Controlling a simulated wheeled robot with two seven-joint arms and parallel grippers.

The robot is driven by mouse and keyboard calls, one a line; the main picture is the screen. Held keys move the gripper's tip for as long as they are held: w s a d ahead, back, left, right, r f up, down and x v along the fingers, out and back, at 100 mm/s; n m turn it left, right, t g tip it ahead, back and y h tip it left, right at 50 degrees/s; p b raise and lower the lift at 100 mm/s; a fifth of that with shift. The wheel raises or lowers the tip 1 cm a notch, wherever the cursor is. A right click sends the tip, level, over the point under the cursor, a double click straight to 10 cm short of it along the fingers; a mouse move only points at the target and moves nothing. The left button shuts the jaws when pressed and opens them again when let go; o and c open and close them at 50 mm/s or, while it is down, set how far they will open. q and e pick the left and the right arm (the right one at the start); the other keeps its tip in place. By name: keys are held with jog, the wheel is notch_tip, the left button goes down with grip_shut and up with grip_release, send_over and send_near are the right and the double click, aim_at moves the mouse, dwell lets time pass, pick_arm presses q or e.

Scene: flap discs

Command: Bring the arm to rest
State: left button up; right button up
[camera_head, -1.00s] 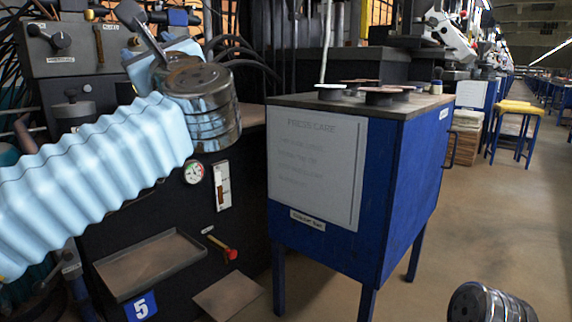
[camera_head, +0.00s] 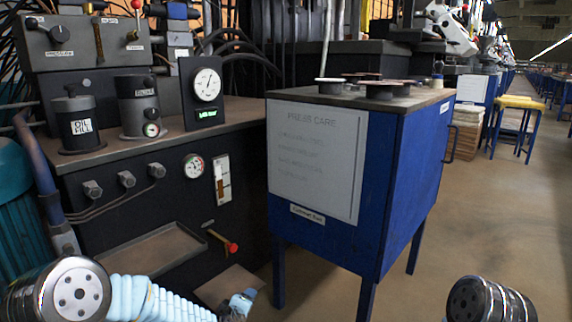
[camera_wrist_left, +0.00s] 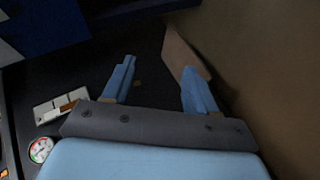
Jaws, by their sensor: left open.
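My left arm is low at the bottom left of the head view, its light-blue ribbed sleeve folded down there. My left gripper (camera_head: 238,303) shows only in part at the lower edge of the head view, in front of the black press. In the left wrist view my left gripper (camera_wrist_left: 158,88) has its two blue fingers wide apart with nothing between them. Of my right arm only a round metal joint shows at the bottom right of the head view. The right gripper is out of frame.
A black press (camera_head: 141,205) with gauges and a tray (camera_head: 150,251) stands at the left. A blue cabinet (camera_head: 400,190) stands right of it, with several flap discs (camera_head: 382,91) on top. Open floor (camera_head: 490,230) lies at the right; a yellow-topped stool (camera_head: 517,103) stands farther back.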

pick_arm(q)
jog(key=s+a+f+m+g+h, duration=0.1)
jog(key=s+f+m+g, duration=0.4)
jog(key=s+f, duration=0.75)
jog(key=s+a+f+m+g+h, duration=0.1)
jog(key=s+f+m+g, duration=0.45)
jog(key=s+f, duration=0.75)
jog(key=s+r+p, duration=0.2)
jog(key=r+p, duration=0.6)
jog(key=r, duration=0.1)
jog(key=s+d+r+p, duration=0.1)
jog(key=s+r+p, duration=0.2)
jog(key=r+p, duration=0.5)
notch_tip(320, 180, up, 3)
jog(key=shift+s+f+g+p, duration=0.2)
jog(key=shift+g+p, duration=0.15)
jog(key=shift+d, duration=0.1)
